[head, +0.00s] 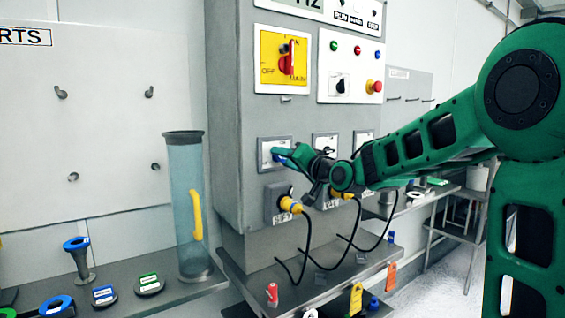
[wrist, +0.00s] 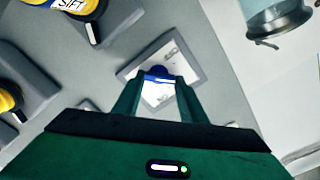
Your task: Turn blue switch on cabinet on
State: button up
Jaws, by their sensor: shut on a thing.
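The blue switch (wrist: 157,71) sits on a pale square plate with a grey frame on the front of the grey cabinet (head: 228,100). In the head view the switch's plate (head: 264,154) is the leftmost in a row of similar plates, and a bit of blue shows at my fingertips. My green gripper (head: 287,154) reaches in from the right to this plate. In the wrist view my gripper's two fingers (wrist: 157,82) stand on either side of the blue switch and are shut on it. The fingers hide part of the switch, and I cannot tell its exact angle.
Yellow plugs (head: 291,204) with black cables sit below the plates. A red handle on a yellow panel (head: 270,70) and a button panel (head: 335,88) are above. A clear cylinder (head: 180,240) stands left on a shelf with blue-topped items (head: 76,243). A ledge (head: 250,285) projects below.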

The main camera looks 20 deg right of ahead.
jog(key=m, duration=0.6)
jog(key=d+m, duration=0.1)
jog(key=m, duration=0.1)
jog(key=shift+f+m, duration=0.25)
jog(key=shift+m, duration=0.15)
jog(key=shift+f+m, duration=0.1)
jog(key=shift+m, duration=0.2)
jog(key=o, duration=1.1)
jog(key=shift+w, duration=0.1)
jog(key=shift+c, duration=0.2)
jog(key=shift+a, duration=0.15)
jog(key=v, duration=1)
jog(key=shift+s, duration=0.35)
